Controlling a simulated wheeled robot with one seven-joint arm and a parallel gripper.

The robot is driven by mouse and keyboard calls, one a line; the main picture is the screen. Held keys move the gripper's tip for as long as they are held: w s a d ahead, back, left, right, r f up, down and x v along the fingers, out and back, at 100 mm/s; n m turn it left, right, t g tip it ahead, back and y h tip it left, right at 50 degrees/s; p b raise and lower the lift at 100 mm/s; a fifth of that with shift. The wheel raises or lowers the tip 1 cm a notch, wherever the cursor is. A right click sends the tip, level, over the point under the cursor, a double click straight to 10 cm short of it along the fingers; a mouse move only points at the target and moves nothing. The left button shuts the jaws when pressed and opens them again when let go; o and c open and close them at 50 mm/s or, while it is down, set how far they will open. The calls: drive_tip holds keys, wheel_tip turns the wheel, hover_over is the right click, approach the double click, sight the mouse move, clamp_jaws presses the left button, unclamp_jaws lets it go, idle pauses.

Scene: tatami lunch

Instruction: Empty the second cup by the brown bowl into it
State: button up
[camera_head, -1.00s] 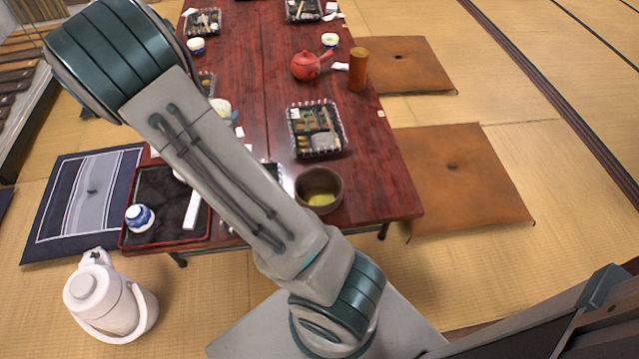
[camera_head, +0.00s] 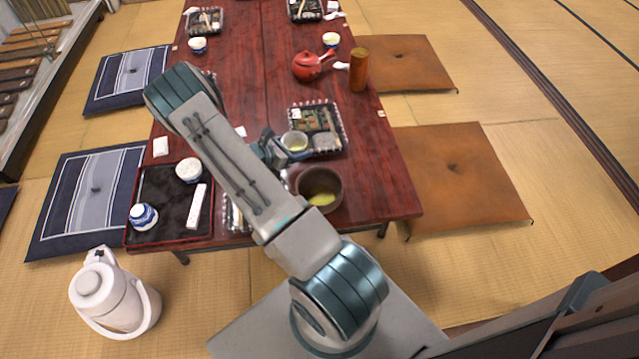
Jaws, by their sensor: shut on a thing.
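The brown bowl (camera_head: 333,195) stands on the near end of the red-brown table and holds some yellow-green liquid. My gripper (camera_head: 283,148) is shut on a white cup (camera_head: 295,136), which looks upright, with pale yellow-green liquid inside. The cup is beyond the bowl and slightly left, in front of the bento box (camera_head: 325,117). I cannot tell its exact height over the table.
A black tray (camera_head: 160,190) holds a blue-and-white cup (camera_head: 143,216), a white-topped cup (camera_head: 189,170) and a white strip (camera_head: 197,206). A red teapot (camera_head: 306,66) and brown cylinder (camera_head: 359,70) stand farther back. A white jug (camera_head: 105,295) is on the floor.

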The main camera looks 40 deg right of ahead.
sight(305, 147)
drive_tip(key=shift+s+d+f+m+g, duration=0.3)
drive_tip(key=shift+s+f+g, duration=0.1)
drive_tip(key=shift+s+f, duration=0.25)
drive_tip(key=shift+m+t, duration=0.5)
drive_tip(key=shift+m, duration=0.2)
drive_tip(key=shift+s+a+r+p, duration=0.1)
drive_tip(key=shift+s+r+p, duration=0.15)
drive_tip(key=shift+r, duration=0.45)
drive_tip(key=shift+s+a+r+p, duration=0.15)
drive_tip(key=shift+r+p, duration=0.2)
drive_tip(key=shift+r, duration=0.35)
drive_tip(key=shift+s+d+r+p, duration=0.1)
drive_tip(key=shift+s+r+p, duration=0.15)
drive_tip(key=shift+r, duration=0.45)
drive_tip(key=shift+s+a+f+b, duration=0.1)
drive_tip(key=shift+s+f+b, duration=0.1)
drive_tip(key=shift+b, duration=0.25)
drive_tip(key=shift+s+m+h, duration=0.15)
drive_tip(key=shift+m+h, duration=0.15)
drive_tip(key=shift+m, duration=0.1)
drive_tip(key=shift+s+a+r+m+t+h+b, duration=0.3)
drive_tip(key=shift+s+r+m+t+b, duration=0.35)
drive_tip(key=shift+s+m+b, duration=0.3)
drive_tip(key=shift+s+a+r+m+t+h+b, duration=0.15)
drive_tip(key=shift+s+r+m+t+h+b, duration=0.35)
drive_tip(key=shift+s+r+m+b, duration=0.4)
drive_tip(key=shift+f+m, duration=0.15)
drive_tip(key=shift+m, duration=0.1)
